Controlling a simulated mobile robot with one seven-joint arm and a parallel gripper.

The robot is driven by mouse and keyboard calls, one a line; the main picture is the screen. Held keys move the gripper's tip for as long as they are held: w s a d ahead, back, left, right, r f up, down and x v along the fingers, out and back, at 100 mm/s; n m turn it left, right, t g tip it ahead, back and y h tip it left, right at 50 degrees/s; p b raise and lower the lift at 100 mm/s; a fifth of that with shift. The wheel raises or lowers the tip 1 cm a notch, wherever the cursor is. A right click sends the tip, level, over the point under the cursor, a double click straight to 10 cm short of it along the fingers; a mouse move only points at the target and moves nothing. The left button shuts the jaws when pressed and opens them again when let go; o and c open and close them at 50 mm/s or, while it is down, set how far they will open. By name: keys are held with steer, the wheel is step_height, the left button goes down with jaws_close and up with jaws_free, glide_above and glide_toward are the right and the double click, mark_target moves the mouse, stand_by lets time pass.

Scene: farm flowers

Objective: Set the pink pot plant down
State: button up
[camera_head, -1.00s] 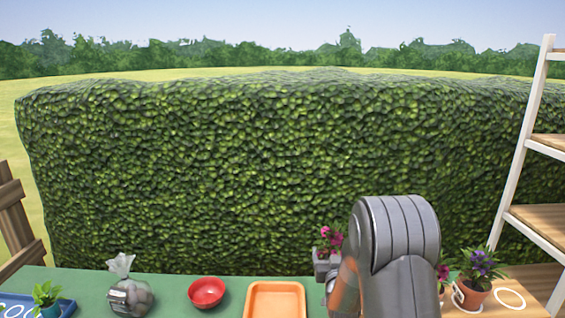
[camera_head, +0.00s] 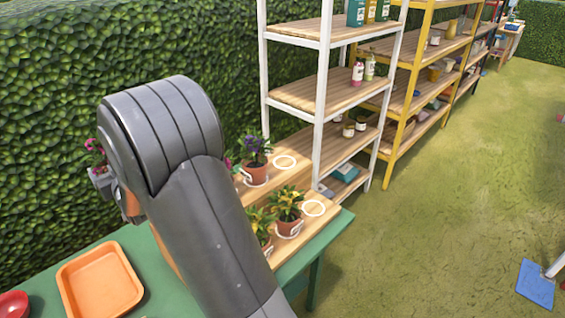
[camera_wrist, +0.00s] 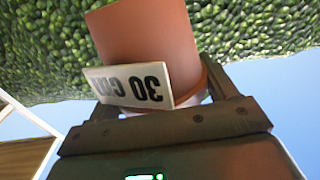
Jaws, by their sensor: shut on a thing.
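My gripper (camera_wrist: 160,97) is shut on a terracotta pot (camera_wrist: 145,35) with a white "30 cm" label (camera_wrist: 135,84), which reads upside down in the wrist view. In the head view, pink flowers (camera_head: 93,153) show left of my arm, by the grey gripper end (camera_head: 102,182), against the hedge. Most of the held plant is hidden there by my arm. A two-step wooden stand (camera_head: 293,181) is right of my arm. White rings mark free spots on its upper step (camera_head: 284,162) and lower step (camera_head: 313,208).
A purple-flowered pot (camera_head: 256,173) stands on the upper step, with another plant partly hidden beside it. Yellow-leaved pots (camera_head: 289,226) stand on the lower step. An orange tray (camera_head: 100,284) and red bowl (camera_head: 12,305) are on the green table (camera_head: 151,262). A white shelf (camera_head: 318,130) rises behind.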

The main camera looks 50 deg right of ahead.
step_height(320, 180, up, 6)
steer(key=shift+f, duration=0.15)
steer(key=shift+d+r, duration=0.2)
steer(key=shift+d, duration=0.4)
steer(key=s+d+r+m+h, duration=0.1)
steer(key=s+d+h, duration=0.1)
steer(key=d, duration=1.3)
steer(key=s+d+r+m+h, duration=0.1)
steer(key=s+d, duration=0.2)
steer(key=d, duration=1.2)
steer(key=s+d+f+m+h, duration=0.2)
steer(key=s+d+h, duration=0.1)
steer(key=s+d, duration=2)
steer(key=shift+g, duration=0.4)
steer(key=f, duration=0.1)
steer(key=w+f, duration=0.1)
steer(key=f, duration=0.1)
steer(key=w+d+f, duration=0.1)
steer(key=f, duration=0.1)
steer(key=shift+w+d+f, duration=0.1)
steer(key=shift+f, duration=0.1)
